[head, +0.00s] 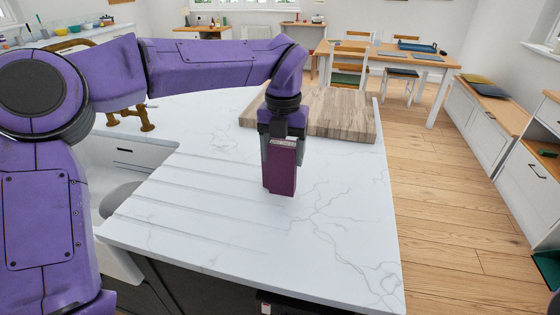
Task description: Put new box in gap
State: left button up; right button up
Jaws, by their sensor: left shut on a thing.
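My left gripper (284,142) points down over the white marble counter (330,235). It is shut on the top of a dark maroon box (281,172). The box is upright, with a paler top edge between the fingers. I cannot tell whether its bottom touches the counter or hangs just above it. No gap between boxes shows in this view. My right gripper is not in view.
A wooden board (345,112) lies on the counter just behind the gripper. A brass tap (140,118) and a sink are at the left. The counter front and right are clear. A dining table (395,55) stands far back.

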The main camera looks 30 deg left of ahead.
aim_at(280, 166)
pick_arm(q)
jog(key=f, duration=0.2)
jog(key=a+f, duration=0.1)
jog(key=f, duration=0.1)
jog(key=shift+w, duration=0.15)
jog(key=shift+w+f, duration=0.1)
jog(key=shift+f, duration=0.1)
jog(key=shift+d, duration=0.1)
jog(key=o, duration=1.2)
jog(key=shift+f, duration=0.15)
jog(key=shift+c, duration=0.2)
notch_tip(280, 166, up, 12)
jog(key=shift+r, duration=0.25)
jog(key=shift+p, duration=0.3)
